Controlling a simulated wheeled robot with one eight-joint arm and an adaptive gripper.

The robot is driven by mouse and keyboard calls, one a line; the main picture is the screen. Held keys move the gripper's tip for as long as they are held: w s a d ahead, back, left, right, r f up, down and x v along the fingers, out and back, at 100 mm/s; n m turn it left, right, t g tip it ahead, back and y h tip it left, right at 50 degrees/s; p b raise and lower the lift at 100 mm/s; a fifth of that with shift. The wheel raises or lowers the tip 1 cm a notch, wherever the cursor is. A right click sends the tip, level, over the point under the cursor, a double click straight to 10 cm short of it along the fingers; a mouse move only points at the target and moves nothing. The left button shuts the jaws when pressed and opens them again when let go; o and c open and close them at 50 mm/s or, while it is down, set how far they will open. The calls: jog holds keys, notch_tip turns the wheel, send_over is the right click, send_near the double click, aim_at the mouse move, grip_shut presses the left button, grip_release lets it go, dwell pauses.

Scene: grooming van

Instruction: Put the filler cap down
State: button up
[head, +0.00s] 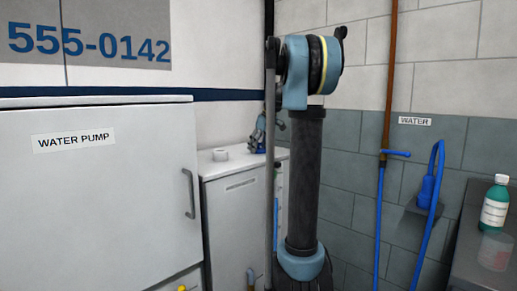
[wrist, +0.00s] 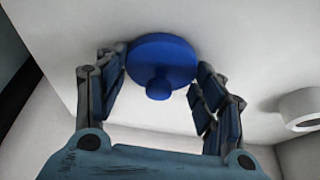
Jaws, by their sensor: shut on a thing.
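The filler cap (wrist: 165,52) is a round blue disc with a small knob facing the wrist camera. My gripper (wrist: 160,72) is shut on it, with one jointed finger on each side in the wrist view. A white surface lies right behind the cap; I cannot tell whether the cap touches it. In the head view my gripper (head: 258,138) is over the white cabinet (head: 232,190), near its back, partly hidden by my arm.
A white ring-shaped object (head: 220,154) stands on the cabinet top, left of my gripper. The larger WATER PUMP cabinet (head: 100,200) stands at the left. A blue hose (head: 430,195) hangs at the right, and a green bottle (head: 495,205) stands on a dark counter (head: 462,255).

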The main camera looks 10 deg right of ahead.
jog(key=o, duration=0.9)
jog(key=v, duration=1.2)
jog(key=shift+m+h, duration=0.3)
jog(key=shift+m, duration=0.4)
jog(key=s+f, duration=0.2)
jog(key=s, duration=0.1)
jog(key=s+a+f, duration=0.1)
jog(key=s+f, duration=0.1)
jog(key=s, duration=0.1)
jog(key=s+a+f, duration=0.1)
jog(key=s+f, duration=0.1)
jog(key=s, duration=0.2)
jog(key=s+f+m, duration=0.2)
jog(key=s+f, duration=0.8)
jog(key=s+f+m+g+h, duration=0.1)
jog(key=s+f, duration=0.9)
jog(key=f, duration=0.1)
jog(key=s+a+f+m+h, duration=0.1)
jog(key=s+f+m, duration=0.1)
jog(key=s+f, duration=0.8)
jog(key=shift+s+f+m, duration=0.2)
jog(key=shift+f+m, duration=0.1)
jog(key=shift+f, duration=0.3)
